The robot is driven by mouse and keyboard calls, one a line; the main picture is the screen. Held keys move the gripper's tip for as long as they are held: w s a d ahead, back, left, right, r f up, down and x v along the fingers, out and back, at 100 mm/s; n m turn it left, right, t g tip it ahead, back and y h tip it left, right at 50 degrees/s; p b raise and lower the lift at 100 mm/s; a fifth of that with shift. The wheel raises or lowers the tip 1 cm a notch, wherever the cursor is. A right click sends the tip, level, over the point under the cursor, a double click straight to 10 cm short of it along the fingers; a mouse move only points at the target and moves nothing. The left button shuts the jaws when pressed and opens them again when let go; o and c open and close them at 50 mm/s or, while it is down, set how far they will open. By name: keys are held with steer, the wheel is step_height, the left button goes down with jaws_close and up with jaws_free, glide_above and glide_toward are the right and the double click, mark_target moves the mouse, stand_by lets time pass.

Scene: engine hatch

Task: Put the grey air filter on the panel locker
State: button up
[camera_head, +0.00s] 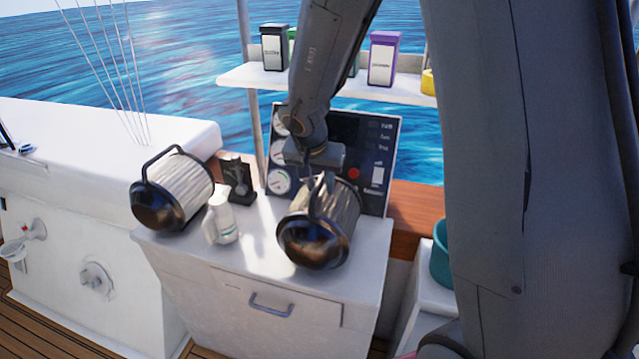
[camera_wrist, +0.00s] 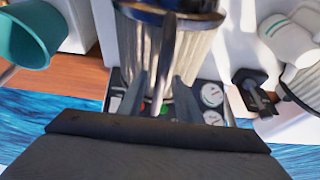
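Two pleated, pale grey canister filters with dark glossy end caps and black handles are in the head view. The right air filter (camera_head: 340,205) lies on the white panel locker (camera_head: 255,250), in front of the instrument panel; it also shows in the wrist view (camera_wrist: 198,48). The left air filter (camera_head: 186,185) lies at the locker's left end. I cannot tell from colour which one is the task's grey filter. My gripper (camera_head: 316,182) is at the right filter's handle. In the wrist view, its fingers (camera_wrist: 163,90) are apart on either side of the handle, with gaps visible.
A white bottle (camera_head: 222,218) and a small black device (camera_head: 239,180) stand between the filters. The dark gauge panel (camera_head: 378,140) rises behind. A shelf (camera_head: 240,77) with several containers hangs above. A teal bucket (camera_head: 441,255) is at right.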

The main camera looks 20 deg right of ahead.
steer(key=shift+r, duration=0.1)
steer(key=v, duration=1.1)
steer(key=shift+s+a+r, duration=0.1)
steer(key=shift+s+r, duration=0.05)
steer(key=shift+r, duration=0.15)
steer(key=w+d+r+n+t, duration=0.2)
steer(key=w+d+t, duration=0.1)
steer(key=w+t, duration=0.15)
steer(key=s+a+f+n+y, duration=0.1)
steer(key=s, duration=0.1)
steer(key=s+a+f+n+y, duration=0.1)
steer(key=s+a, duration=0.1)
steer(key=s+a+f+n+g+y, duration=0.1)
steer(key=s+f, duration=0.1)
steer(key=shift+a+f, duration=0.1)
steer(key=shift+a, duration=0.25)
steer(key=s+d+f+n+g, duration=0.1)
steer(key=s+d+f+g, duration=0.1)
steer(key=s, duration=0.4)
steer(key=s+d+f+g, duration=0.2)
steer(key=s+f+g, duration=0.1)
steer(key=s, duration=0.4)
steer(key=shift+f+n+h, duration=0.3)
steer(key=shift+f+n, duration=0.1)
steer(key=shift+f, duration=0.1)
